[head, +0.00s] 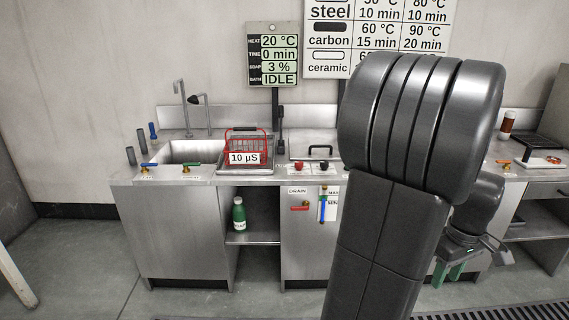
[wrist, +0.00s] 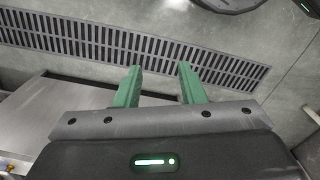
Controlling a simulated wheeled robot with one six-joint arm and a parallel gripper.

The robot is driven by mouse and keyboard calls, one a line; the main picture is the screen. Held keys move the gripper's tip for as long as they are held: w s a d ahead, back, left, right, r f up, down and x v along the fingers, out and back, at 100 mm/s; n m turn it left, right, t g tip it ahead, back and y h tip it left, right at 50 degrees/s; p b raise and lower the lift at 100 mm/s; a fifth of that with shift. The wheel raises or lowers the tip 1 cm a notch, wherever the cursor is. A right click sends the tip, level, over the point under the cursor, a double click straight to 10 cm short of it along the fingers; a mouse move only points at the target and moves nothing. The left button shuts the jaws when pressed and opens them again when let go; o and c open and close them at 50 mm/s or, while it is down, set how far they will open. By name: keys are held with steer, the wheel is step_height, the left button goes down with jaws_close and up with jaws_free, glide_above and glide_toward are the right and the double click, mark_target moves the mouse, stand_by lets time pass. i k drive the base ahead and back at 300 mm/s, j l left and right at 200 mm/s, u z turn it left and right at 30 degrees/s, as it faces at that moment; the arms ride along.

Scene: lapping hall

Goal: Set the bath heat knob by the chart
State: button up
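A red knob (head: 299,167) and a black knob (head: 321,168) sit on the counter's front strip, by a metal lid with a black handle (head: 319,150). Their labels are too small to read, so I cannot tell which sets heat. The display (head: 273,59) reads heat 20 °C, time 0 min, soap 3 %, bath idle. The wall chart (head: 380,14) has steel, carbon and ceramic rows; carbon shows 60 °C 15 min and 90 °C 20 min. My arm hides part of it. My gripper (head: 448,273) hangs low right of the knobs, its green fingers (wrist: 158,82) apart and empty.
A red wire basket (head: 246,142) with a "10 µS" sign stands right of the sink (head: 190,152). A red drain handle (head: 300,207) is on the cabinet front. A green bottle (head: 239,214) stands on the shelf below. A floor grate (wrist: 120,45) lies under my gripper.

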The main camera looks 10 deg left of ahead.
mark_target(299, 165)
steer(key=i+j+u, duration=0.2)
steer(key=i+u, duration=0.25)
steer(key=i, duration=0.2)
steer(key=i+u, duration=0.4)
steer(key=i, duration=0.25)
steer(key=i+l, duration=0.15)
steer(key=i, duration=0.8)
